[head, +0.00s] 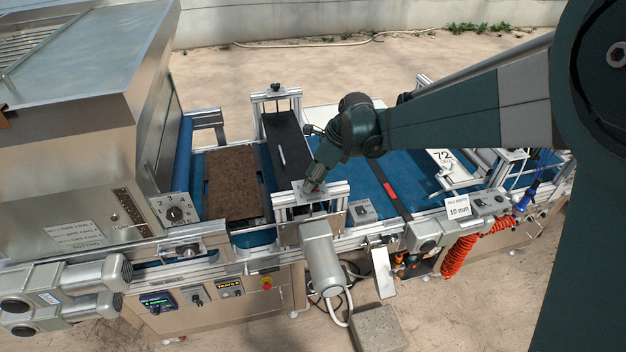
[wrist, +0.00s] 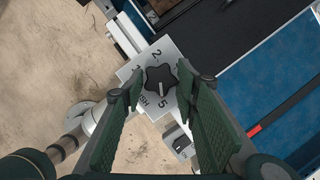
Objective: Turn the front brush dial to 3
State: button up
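The front brush dial (wrist: 161,80) is a black star-shaped knob on a light plate (wrist: 138,68) with numbers around it. In the wrist view I can read 1, 2 and 5 and part of a word. A white mark on the knob points down in that view, close to the 5. My gripper (head: 313,184) is low over the brush frame in the head view and largely hides the dial there. In the wrist view its two green finger pads stand apart on either side of the knob, with gaps visible. The gripper is open and holds nothing.
The brush frame (head: 333,194) spans the blue conveyor, with a grey motor (head: 320,253) at its front. A brown soil tray (head: 232,183) lies to the left. Another numbered dial (head: 174,213) is on the potting machine. A 10 mm sign (head: 458,207) stands at the right.

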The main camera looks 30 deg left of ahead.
jog(key=c, duration=0.3)
jog(key=shift+n, duration=0.3)
jog(key=n, duration=0.1)
jog(key=n+g+b, duration=0.1)
jog(key=n, duration=0.1)
jog(key=n+g+b, duration=0.1)
jog(key=shift+w+a+f+h, duration=0.1)
jog(key=shift+w+h, duration=0.15)
jog(key=shift+h, duration=0.05)
jog(key=n+h+b, duration=0.1)
jog(key=n, duration=0.3)
jog(key=shift+w+a+g, duration=0.1)
jog(key=shift+g, duration=0.3)
jog(key=n+h+b, duration=0.1)
jog(key=n, duration=0.2)
jog(key=shift+a+n+g, duration=0.1)
jog(key=shift+n+g, duration=0.2)
jog(key=shift+g, duration=0.1)
jog(key=n+h+b, duration=0.1)
jog(key=n+h, duration=0.1)
jog(key=n, duration=0.3)
jog(key=shift+a, duration=0.2)
jog(key=n+h, duration=0.1)
jog(key=n, duration=0.2)
jog(key=n+h+b, duration=0.1)
jog(key=n, duration=0.2)
jog(key=shift+a+h, duration=0.15)
jog(key=shift+h, duration=0.15)
jog(key=shift+n+t, duration=0.4)
